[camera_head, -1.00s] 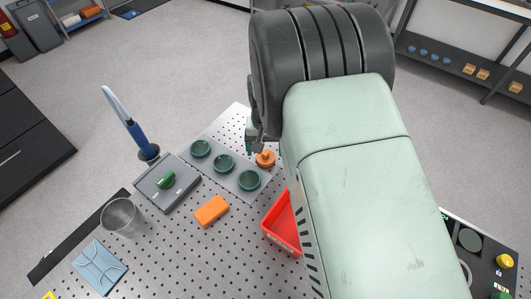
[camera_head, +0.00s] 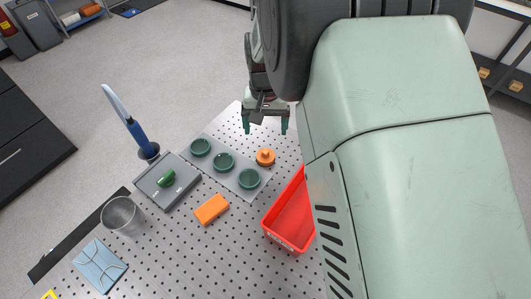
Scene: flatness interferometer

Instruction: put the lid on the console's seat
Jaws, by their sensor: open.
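The orange lid (camera_head: 265,157), a round piece with a small knob on top, sits on the perforated table just right of the grey plate with green dishes. My gripper (camera_head: 266,125) is open and empty, its two green-tipped fingers apart, and shows just above the lid in the picture. Its exact height over the table is hard to tell. The console and its seat are not visible now; my arm covers the lower right where a dark console showed earlier.
A grey plate (camera_head: 239,174) holds three green dishes. A grey box (camera_head: 152,195) with a green piece, an orange block (camera_head: 211,209), a clear cup (camera_head: 121,216), a blue packet (camera_head: 99,266) and a blue-handled tool (camera_head: 139,137) stand left. A red bin (camera_head: 285,235) lies beside my arm.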

